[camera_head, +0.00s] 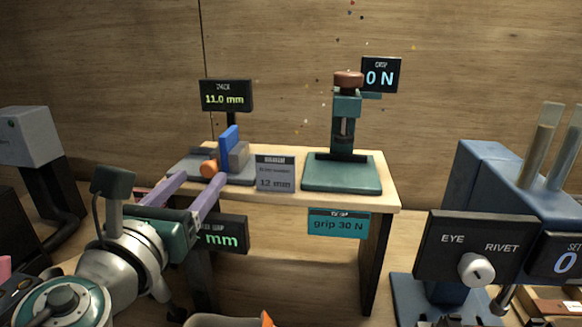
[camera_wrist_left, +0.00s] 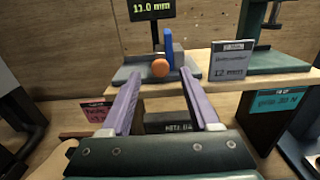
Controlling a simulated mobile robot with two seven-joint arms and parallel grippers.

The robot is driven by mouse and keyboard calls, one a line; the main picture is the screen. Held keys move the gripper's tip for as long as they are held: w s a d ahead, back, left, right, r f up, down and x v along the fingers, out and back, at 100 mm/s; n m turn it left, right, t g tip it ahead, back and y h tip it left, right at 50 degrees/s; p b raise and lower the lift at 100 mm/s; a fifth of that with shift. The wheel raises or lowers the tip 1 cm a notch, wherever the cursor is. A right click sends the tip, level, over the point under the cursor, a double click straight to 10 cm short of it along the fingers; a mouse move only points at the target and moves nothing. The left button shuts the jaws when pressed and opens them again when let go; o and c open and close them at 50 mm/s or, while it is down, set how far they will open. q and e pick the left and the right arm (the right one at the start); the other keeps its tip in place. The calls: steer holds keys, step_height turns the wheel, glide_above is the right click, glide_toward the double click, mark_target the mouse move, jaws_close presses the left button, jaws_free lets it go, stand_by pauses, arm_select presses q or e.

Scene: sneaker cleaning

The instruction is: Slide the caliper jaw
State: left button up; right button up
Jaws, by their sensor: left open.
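The caliper stands on the left of the wooden bench, with a grey base plate (camera_head: 190,165), an upright blue jaw (camera_head: 229,138), a grey block (camera_head: 239,156) to its right and a round orange knob (camera_head: 209,168) in front. The blue jaw (camera_wrist_left: 168,48) and knob (camera_wrist_left: 160,68) also show in the left wrist view. A display (camera_head: 226,96) behind reads 11.0 mm. My left gripper (camera_head: 201,177) is open, its purple fingers pointing at the knob. In the wrist view the knob appears between the fingertips (camera_wrist_left: 159,74); contact cannot be told. My right gripper is out of view.
A card (camera_head: 275,174) showing 12 mm stands right of the caliper. A green press (camera_head: 342,172) stands further right, its display (camera_head: 381,75) reading 0 N. A blue eye-rivet machine (camera_head: 490,170) is at the right. A lower display (camera_head: 222,235) is partly hidden by my gripper.

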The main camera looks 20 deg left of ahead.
mark_target(219, 159)
arm_select(q)
steer(key=shift+x, duration=1.25)
jaws_close()
stand_by(0.5)
